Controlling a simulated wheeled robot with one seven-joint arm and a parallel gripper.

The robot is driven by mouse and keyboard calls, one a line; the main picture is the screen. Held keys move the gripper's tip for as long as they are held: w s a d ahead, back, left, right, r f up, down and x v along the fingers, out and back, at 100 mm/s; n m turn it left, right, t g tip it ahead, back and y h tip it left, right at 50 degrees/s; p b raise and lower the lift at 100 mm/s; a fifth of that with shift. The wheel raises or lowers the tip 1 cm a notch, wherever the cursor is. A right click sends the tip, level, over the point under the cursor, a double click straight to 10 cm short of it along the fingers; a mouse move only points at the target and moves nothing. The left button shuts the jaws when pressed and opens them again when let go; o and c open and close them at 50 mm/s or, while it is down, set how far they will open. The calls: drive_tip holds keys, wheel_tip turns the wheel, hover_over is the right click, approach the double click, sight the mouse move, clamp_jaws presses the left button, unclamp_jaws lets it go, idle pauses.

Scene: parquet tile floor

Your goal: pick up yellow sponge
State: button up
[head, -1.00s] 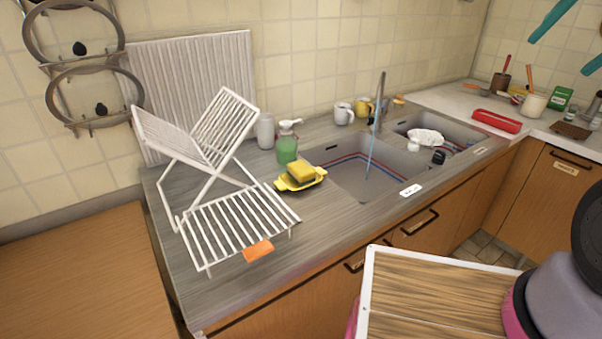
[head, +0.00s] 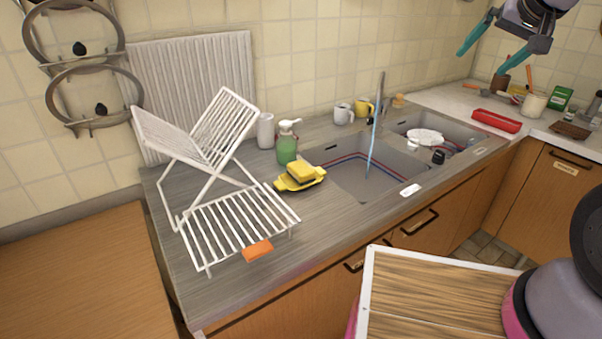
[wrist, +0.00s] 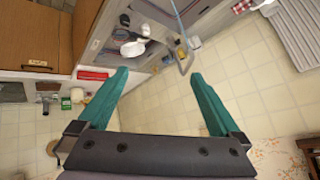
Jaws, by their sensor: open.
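The yellow sponge (head: 300,171) rests on a yellow dish (head: 306,184) on the grey counter, left of the sink, in the head view. My gripper (head: 490,49) is at the upper right of the head view, high in front of the tiled wall. It is open and empty, with teal fingers, and well apart from the sponge. In the wrist view my gripper (wrist: 158,95) shows both fingers spread wide with nothing between them. I cannot make out the sponge in the wrist view.
A green soap bottle (head: 287,148) stands just behind the dish. A white drying rack (head: 232,222) with an orange piece (head: 257,251) is to the left. The sink (head: 345,170) and faucet (head: 378,100) are to the right. Bare counter lies in front of the dish.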

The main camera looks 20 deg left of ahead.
drive_tip(key=w+a+f+n+t+y, duration=0.1)
drive_tip(key=w+a+f+n, duration=0.1)
drive_tip(key=w+a+f, duration=0.6)
drive_tip(key=n+y, duration=0.6)
drive_tip(key=n, duration=0.3)
approach(302, 168)
drive_tip(key=x, duration=0.4)
drive_tip(key=shift+s+a+f, duration=0.2)
drive_tip(key=shift+a+f, duration=0.05)
drive_tip(key=shift+f, duration=0.05)
drive_tip(key=shift+w+x, duration=0.25)
drive_tip(key=shift+x, duration=2.65)
drive_tip(key=shift+d+r, duration=0.2)
drive_tip(key=shift+r, duration=0.05)
drive_tip(key=c, duration=1.5)
